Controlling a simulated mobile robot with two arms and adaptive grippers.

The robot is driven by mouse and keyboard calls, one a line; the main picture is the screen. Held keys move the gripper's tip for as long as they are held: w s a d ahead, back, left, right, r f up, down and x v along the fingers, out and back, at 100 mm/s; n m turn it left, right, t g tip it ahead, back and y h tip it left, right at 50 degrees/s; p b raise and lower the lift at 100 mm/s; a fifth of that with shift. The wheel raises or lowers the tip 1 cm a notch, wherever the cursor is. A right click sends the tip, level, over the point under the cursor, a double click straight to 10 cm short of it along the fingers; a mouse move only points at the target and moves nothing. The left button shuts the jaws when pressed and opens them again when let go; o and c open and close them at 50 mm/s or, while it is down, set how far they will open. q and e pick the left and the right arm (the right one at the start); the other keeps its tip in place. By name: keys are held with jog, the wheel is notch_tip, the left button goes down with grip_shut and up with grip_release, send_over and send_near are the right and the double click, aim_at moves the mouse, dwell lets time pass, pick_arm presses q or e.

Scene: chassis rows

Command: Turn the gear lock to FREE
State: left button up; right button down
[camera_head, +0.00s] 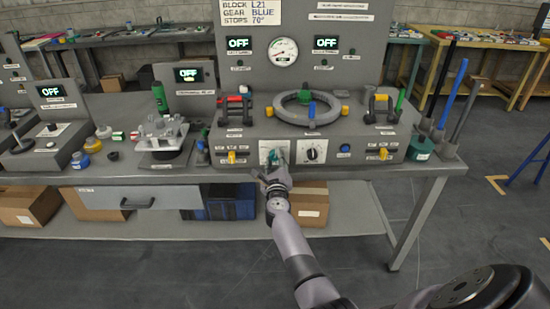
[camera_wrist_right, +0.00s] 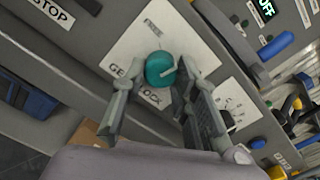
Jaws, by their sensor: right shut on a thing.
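The gear lock is a round teal knob (camera_wrist_right: 160,70) with a short white line on its face, on a white plate (camera_wrist_right: 123,48) lettered GEAR LOCK. The word FREE is at the plate's upper edge in the right wrist view. The line points up and right in that view, not at FREE. In the head view the knob (camera_head: 272,157) is on the lower front of the grey console, partly hidden. My right gripper (camera_wrist_right: 157,78) is shut on the knob, one finger on each side; it also shows in the head view (camera_head: 274,168). My left gripper is not in view.
A black dial (camera_head: 311,154) is just right of the knob. Yellow levers (camera_head: 232,157) and a blue button (camera_head: 345,149) share the front panel. A large ring wheel (camera_head: 307,121) is above. A drawer (camera_head: 124,198) is below the bench at left.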

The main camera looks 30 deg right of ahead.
jog(key=n+p, duration=0.2)
jog(key=n, duration=0.4)
jog(key=shift+r+n, duration=0.15)
jog(key=shift+n, duration=0.15)
jog(key=n+p, duration=0.2)
jog(key=n, duration=0.3)
jog(key=shift+n, duration=0.3)
jog(key=c, duration=1.2)
grip_release()
jog(key=shift+c, duration=0.2)
